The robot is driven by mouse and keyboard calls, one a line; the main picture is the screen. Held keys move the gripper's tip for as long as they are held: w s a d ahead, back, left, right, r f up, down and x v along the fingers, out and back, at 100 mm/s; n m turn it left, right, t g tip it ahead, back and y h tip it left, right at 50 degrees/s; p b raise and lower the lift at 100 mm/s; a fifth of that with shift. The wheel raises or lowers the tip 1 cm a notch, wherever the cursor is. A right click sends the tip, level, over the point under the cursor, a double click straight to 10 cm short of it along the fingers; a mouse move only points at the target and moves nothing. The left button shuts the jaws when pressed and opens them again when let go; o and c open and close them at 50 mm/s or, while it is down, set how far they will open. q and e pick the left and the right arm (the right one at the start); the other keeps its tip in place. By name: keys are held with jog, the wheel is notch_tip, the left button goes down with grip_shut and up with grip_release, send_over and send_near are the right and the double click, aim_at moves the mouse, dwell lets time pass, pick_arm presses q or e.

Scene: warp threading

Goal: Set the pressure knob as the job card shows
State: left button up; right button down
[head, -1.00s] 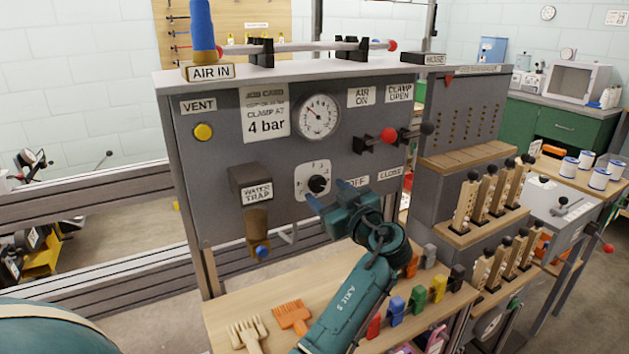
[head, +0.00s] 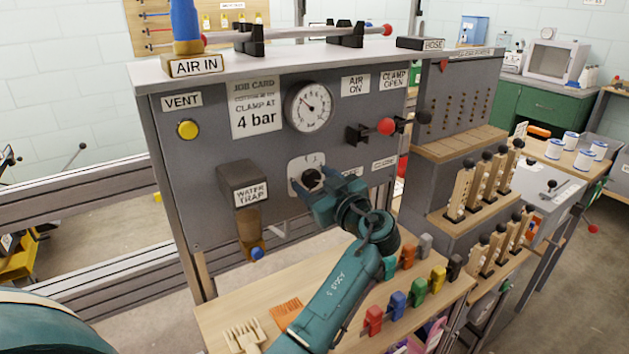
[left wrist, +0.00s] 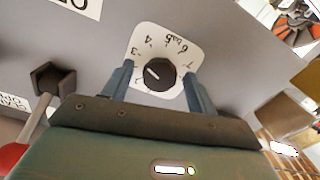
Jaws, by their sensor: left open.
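The black pressure knob (head: 312,178) sits on a white dial plate (head: 295,164) on the grey panel. The left wrist view shows the knob (left wrist: 158,75) between my fingers, its white mark toward the upper left of the picture; the exact setting is hard to read. My left gripper (head: 320,184) is open, one finger on each side of the knob; contact is not visible. The job card (head: 256,108) reads "CLAMP AT 4 bar". The round gauge (head: 309,107) has its needle toward the upper left. My right gripper is not in view.
A red-knobbed lever (head: 386,127) juts from the panel right of the gauge. The water trap (head: 244,187) hangs left of the dial. Below, a wooden bench (head: 222,315) holds brushes and several coloured clips. Wooden levers (head: 462,192) stand right.

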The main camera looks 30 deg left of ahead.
pick_arm(q)
jog(key=c, duration=1)
jog(key=m, duration=0.4)
jog(key=shift+m+b, duration=0.3)
jog(key=shift+m, duration=0.1)
jog(key=o, duration=1)
